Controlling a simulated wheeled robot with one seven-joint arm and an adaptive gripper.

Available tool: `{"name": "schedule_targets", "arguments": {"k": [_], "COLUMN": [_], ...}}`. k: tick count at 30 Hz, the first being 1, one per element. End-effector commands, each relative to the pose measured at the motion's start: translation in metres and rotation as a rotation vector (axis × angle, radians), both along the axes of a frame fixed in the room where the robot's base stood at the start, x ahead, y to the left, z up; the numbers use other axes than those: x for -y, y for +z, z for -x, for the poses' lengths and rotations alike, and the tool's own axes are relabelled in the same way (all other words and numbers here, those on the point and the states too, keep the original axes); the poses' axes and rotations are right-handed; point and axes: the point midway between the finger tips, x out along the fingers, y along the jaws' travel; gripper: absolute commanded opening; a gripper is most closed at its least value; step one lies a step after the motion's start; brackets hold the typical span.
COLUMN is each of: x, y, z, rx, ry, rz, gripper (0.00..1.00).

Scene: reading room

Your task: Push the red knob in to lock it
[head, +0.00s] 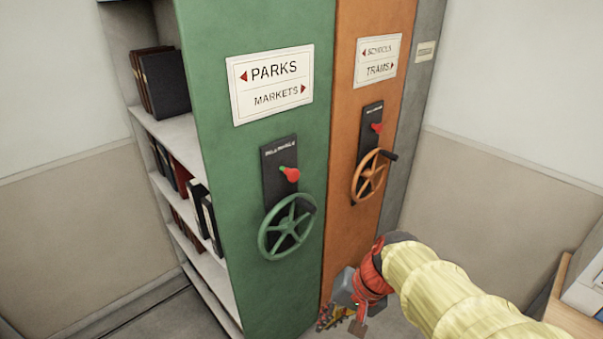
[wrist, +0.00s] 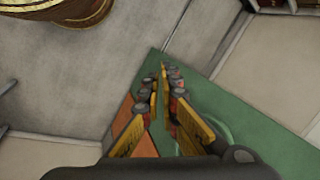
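A red knob (head: 290,174) sticks out of a dark plate on the green shelf unit (head: 260,145), above a green handwheel (head: 287,226). A second red knob (head: 377,127) sits on a similar plate on the orange unit (head: 352,205), above an orange handwheel (head: 370,177). My gripper (head: 337,318) is low in the head view, below both knobs and apart from them. In the wrist view its two fingers (wrist: 165,78) stand apart with an empty gap between them. Green and orange panels show behind the fingers there; no red knob is visible in that view.
The green unit's side holds shelves (head: 172,125) with dark and red books. A grey unit (head: 412,130) stands beyond the orange one. A wooden-edged surface (head: 572,318) is at the lower right. The floor in front of the units is partly hidden by my arm.

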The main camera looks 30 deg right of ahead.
Motion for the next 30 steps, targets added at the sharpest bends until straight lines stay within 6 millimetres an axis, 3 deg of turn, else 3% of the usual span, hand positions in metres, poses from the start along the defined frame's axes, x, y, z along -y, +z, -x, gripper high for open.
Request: {"name": "schedule_targets", "arguments": {"k": [8, 15, 24, 30], "x": [0.010, 0.050, 0.116, 0.146], "y": [0.010, 0.034, 0.085, 0.129], "z": [-0.063, -0.125, -0.188, -0.203], "rx": [0.120, 0.354, 0.744, 0.961], "ry": [-0.272, -0.455, -0.581, -0.575], "rz": [-0.384, -0.611, -0.720, -0.676], "gripper": [0.00, 0.00, 0.00, 0.00]}}
